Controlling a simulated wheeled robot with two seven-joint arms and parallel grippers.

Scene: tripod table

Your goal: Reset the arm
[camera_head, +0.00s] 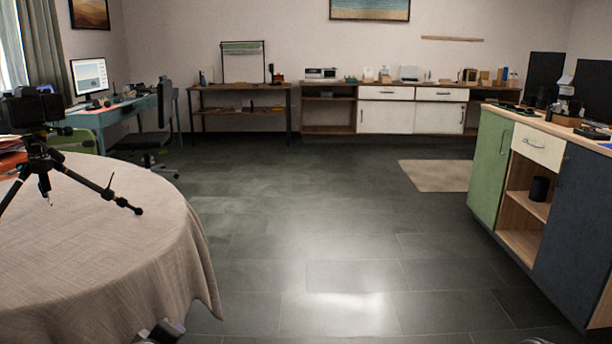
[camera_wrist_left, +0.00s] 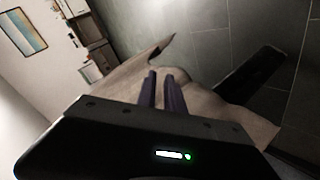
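My left gripper (camera_wrist_left: 160,75) shows in the left wrist view with its two dark fingers close together and nothing seen held between them. In the head view only a small part of what looks like my left arm or gripper (camera_head: 165,330) shows at the bottom edge, beside the tablecloth's hem. My right gripper is not seen; only a dark sliver of my own body shows at the bottom right. A black tripod (camera_head: 45,165) with a camera (camera_head: 32,108) stands upright on the round table (camera_head: 110,255) at the left, apart from my gripper.
The table's beige cloth hangs down close to my left arm. A cabinet (camera_head: 487,165) with a wooden countertop stands at the right. A desk (camera_head: 110,112) and office chair (camera_head: 160,125) stand at the back left. The grey tiled floor (camera_head: 330,240) between is clear.

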